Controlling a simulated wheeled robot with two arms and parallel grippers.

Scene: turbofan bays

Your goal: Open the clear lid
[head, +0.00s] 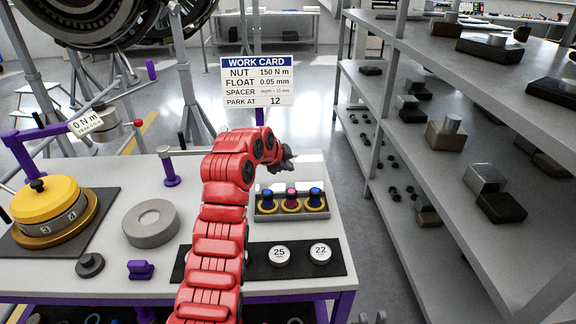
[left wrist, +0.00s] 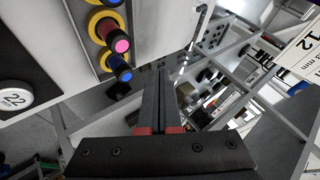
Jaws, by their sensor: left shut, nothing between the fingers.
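A grey tray (head: 268,208) near the table's right side holds three plugs with blue or pink tops and yellow rings. It also shows at the upper left of the left wrist view (left wrist: 84,22). A pale, see-through patch (head: 311,172) just behind the tray may be the clear lid; its edges and angle are hard to make out. My left gripper (head: 287,162) is shut and empty, above the table behind the tray. In the left wrist view its fingers (left wrist: 160,75) lie together beside the table edge. Small grey tips (head: 371,318) at the bottom edge may be my right gripper.
A black mat (head: 340,268) with round weights marked 25 and 22 lies in front of the tray. A work card (head: 257,82) stands behind the table. A grey ring (head: 151,222) and yellow drum are at left. Shelves (head: 440,120) stand across the aisle at right.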

